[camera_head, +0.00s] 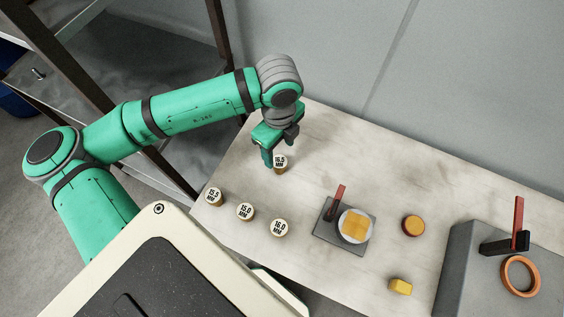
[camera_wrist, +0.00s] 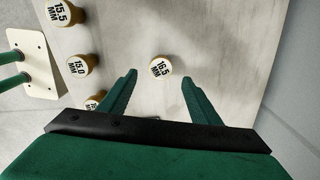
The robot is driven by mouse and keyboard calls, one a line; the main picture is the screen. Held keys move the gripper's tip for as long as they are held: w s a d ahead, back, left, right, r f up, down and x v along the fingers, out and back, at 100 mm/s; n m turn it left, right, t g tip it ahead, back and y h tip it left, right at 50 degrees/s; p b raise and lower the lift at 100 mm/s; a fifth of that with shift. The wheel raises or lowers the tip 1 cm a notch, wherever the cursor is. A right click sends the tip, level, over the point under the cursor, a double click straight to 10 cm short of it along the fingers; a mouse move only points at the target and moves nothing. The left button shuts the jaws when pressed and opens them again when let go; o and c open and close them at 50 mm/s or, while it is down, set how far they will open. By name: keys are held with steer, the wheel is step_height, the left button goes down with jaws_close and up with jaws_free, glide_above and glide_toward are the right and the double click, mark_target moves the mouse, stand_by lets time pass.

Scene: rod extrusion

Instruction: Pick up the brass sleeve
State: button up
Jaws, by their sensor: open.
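Several short brass-coloured cylinders with white labelled tops stand on the table; the frames do not show which piece is called the brass sleeve. The 16.5 MM piece (camera_head: 280,163) is below my gripper (camera_head: 279,151). In the wrist view, this piece (camera_wrist: 160,66) lies between and slightly beyond the fingertips of my gripper (camera_wrist: 159,78), with gaps on both sides. My gripper is open and empty. The 15.5 MM (camera_head: 214,196), 15.0 MM (camera_head: 245,212) and 16.0 MM (camera_head: 280,228) pieces stand in a row nearer the robot. An orange-brown round piece (camera_head: 413,225) sits farther right.
A grey box (camera_head: 460,265) at right carries a copper-coloured ring (camera_head: 507,278). A wall stands behind the table (camera_head: 340,150).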

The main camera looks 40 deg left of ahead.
mark_target(279, 161)
steer(key=shift+f, duration=4.7)
steer(key=shift+a, duration=0.1)
steer(key=c, duration=1.4)
